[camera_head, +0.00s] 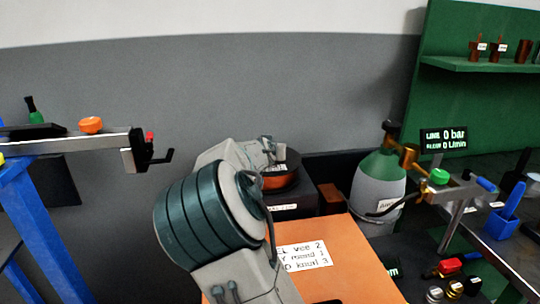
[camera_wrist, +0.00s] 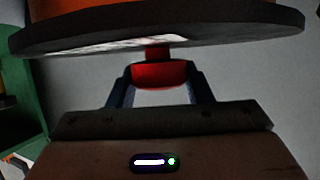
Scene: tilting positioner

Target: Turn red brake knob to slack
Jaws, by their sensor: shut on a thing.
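The red brake knob (camera_wrist: 158,74) shows in the wrist view, on a short red stem under a dark round plate (camera_wrist: 215,30) with an orange part above it. My gripper (camera_wrist: 160,80) has a finger on each side of the knob and is shut on it. The knob's pointer and any slack marking cannot be made out. In the head view, a dark and orange round unit (camera_head: 283,180) shows behind my arm, which hides my gripper and the knob there.
An orange bench top (camera_head: 350,270) with a printed card (camera_head: 304,255) lies in front. A grey-green gas cylinder (camera_head: 380,185) stands at its right. A blue stand with a clamp bar (camera_head: 80,145) is at the left. A green shelf board (camera_head: 470,100) stands back right.

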